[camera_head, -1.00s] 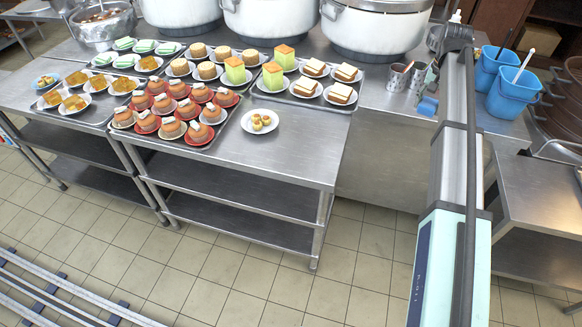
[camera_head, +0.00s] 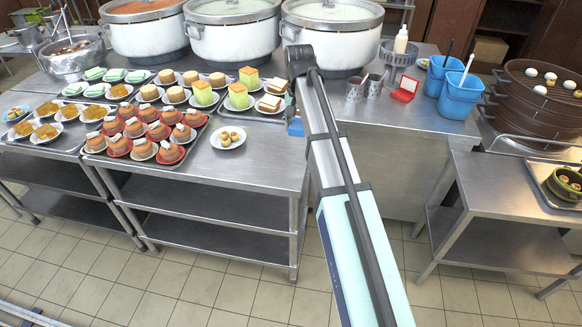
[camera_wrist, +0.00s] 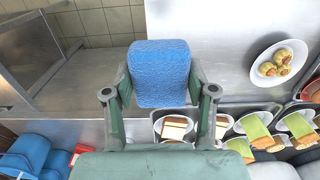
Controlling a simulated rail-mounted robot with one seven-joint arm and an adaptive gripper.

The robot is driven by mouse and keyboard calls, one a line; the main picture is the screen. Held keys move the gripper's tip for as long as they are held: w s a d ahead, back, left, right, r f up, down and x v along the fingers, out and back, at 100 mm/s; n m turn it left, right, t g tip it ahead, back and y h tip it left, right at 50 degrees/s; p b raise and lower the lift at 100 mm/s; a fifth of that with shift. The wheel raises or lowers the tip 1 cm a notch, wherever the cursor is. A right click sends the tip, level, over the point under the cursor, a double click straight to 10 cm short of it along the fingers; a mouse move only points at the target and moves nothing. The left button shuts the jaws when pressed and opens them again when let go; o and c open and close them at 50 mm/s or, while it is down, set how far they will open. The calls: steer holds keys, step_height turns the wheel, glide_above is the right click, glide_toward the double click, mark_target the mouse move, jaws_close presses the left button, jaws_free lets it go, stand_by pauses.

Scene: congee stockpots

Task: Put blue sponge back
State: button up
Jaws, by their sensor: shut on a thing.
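The blue sponge (camera_wrist: 160,72) is held between the two fingers of my gripper (camera_wrist: 160,88), which fills the middle of the wrist view. In the head view only a small part of the sponge (camera_head: 296,127) shows beside the end of my arm, near the right edge of the tray table. My arm hides most of the gripper there. The sponge appears raised above the steel surfaces; its exact height is hard to tell. An open red box (camera_head: 404,87) sits on the back counter, right of two metal cups (camera_head: 356,88).
Trays of plated cakes (camera_head: 152,132) cover the left table, with a plate of small round buns (camera_head: 228,138) near its right part. Large pots (camera_head: 232,35) stand behind. Two blue buckets (camera_head: 460,96) and a steamer stack (camera_head: 530,105) are at right. The counter front is fairly clear.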

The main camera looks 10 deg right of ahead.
mark_target(297, 171)
step_height(297, 171, down, 17)
steer(key=p, duration=0.2)
steer(key=shift+f+p, duration=0.2)
steer(key=shift+p, duration=0.2)
steer(key=shift+f, duration=0.15)
steer(key=o, duration=1.3)
step_height(297, 171, up, 12)
steer(key=b, duration=0.2)
steer(key=shift+b, duration=0.35)
